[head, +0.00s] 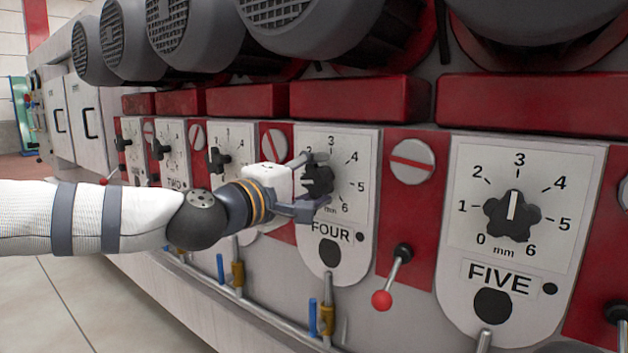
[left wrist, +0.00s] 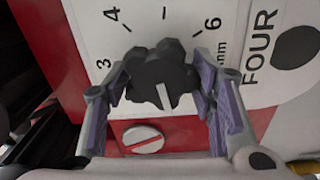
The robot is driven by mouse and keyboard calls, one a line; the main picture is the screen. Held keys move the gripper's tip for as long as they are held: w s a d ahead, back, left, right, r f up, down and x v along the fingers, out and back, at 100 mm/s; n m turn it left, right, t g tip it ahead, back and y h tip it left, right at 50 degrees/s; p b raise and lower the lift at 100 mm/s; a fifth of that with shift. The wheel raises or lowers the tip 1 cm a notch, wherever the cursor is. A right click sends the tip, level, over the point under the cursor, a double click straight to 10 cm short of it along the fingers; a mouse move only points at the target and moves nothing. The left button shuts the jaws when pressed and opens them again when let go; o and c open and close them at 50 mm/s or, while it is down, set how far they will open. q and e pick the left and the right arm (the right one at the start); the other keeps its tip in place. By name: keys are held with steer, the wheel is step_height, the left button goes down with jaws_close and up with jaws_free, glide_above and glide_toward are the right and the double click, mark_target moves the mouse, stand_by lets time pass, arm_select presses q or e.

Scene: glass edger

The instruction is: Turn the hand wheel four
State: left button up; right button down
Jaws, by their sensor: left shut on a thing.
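The hand wheel four (head: 318,181) is a dark lobed knob on a white dial plate marked FOUR (head: 332,233). My left gripper (head: 306,183) is at the wheel, one finger above it and one below. In the left wrist view the wheel (left wrist: 160,80) sits between the two fingers of the left gripper (left wrist: 162,92), which is shut on it. A light pointer line shows on the wheel's face there. Part of the dial is hidden behind the gripper in the head view. My right gripper is not in view.
Wheel five (head: 512,216) is to the right, its pointer near 3. A lever with a red ball (head: 382,300) sticks out between the two plates. Other wheels (head: 218,160) stand to the left. Large grey motors (head: 310,30) overhang the panel. A pipe with valves (head: 320,318) runs below.

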arm_select(q)
steer(key=o, duration=1.2)
steer(key=shift+c, duration=0.2)
steer(key=v, duration=1.2)
steer(key=shift+d+f, duration=0.1)
